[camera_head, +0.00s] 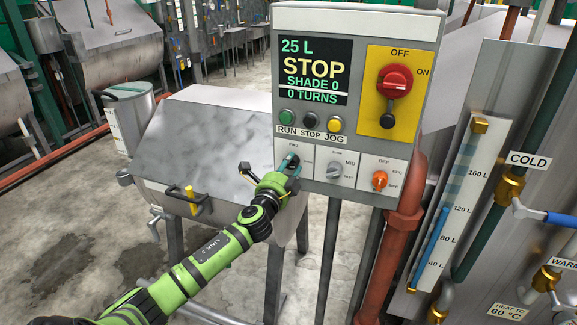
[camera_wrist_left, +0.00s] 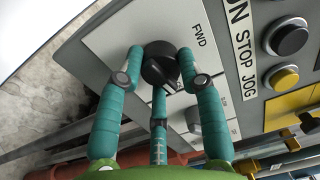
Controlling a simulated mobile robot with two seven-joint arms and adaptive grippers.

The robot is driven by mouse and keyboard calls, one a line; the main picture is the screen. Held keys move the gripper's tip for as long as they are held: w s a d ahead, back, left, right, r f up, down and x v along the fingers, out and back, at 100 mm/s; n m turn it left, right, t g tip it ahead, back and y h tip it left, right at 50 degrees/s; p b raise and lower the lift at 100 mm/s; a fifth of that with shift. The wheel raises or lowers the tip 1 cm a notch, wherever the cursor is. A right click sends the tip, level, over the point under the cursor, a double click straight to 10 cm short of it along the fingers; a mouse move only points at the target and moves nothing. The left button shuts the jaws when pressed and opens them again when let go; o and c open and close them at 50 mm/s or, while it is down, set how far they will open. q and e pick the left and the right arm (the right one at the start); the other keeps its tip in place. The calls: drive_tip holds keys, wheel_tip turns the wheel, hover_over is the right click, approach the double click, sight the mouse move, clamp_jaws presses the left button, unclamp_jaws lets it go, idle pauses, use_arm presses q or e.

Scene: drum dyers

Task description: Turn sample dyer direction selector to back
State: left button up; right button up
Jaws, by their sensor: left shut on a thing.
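The direction selector is a small black knob (camera_wrist_left: 160,62) on a white plate marked FWD (camera_wrist_left: 199,35) in the left wrist view. My left gripper (camera_wrist_left: 160,72) has its teal fingers around the knob, shut on it from both sides, with a third finger below. In the head view the left gripper (camera_head: 288,164) is at the lower left of the grey control panel (camera_head: 350,145) and mostly hides the knob. Which way the knob points is hard to tell. My right gripper is in neither view.
Close by are a grey speed knob (camera_head: 334,170), an orange heat knob (camera_head: 380,180), run, stop and jog buttons (camera_head: 311,122), and a red main switch (camera_head: 394,81). The display (camera_head: 315,70) reads STOP. A steel drum (camera_head: 205,140) stands left; pipes and valves (camera_head: 510,188) stand right.

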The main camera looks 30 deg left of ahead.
use_arm(q)
drive_tip(key=shift+r+m, duration=0.25)
drive_tip(key=shift+m, duration=0.85)
drive_tip(key=o, duration=1.1)
drive_tip(key=shift+c, duration=0.2)
drive_tip(key=shift+o, duration=0.4)
drive_tip(key=shift+w+f, duration=0.1)
drive_tip(key=shift+f, duration=0.05)
drive_tip(key=shift+s+d+f, duration=0.1)
drive_tip(key=shift+s+f, duration=0.1)
drive_tip(key=shift+s, duration=0.35)
drive_tip(key=v, duration=1.1)
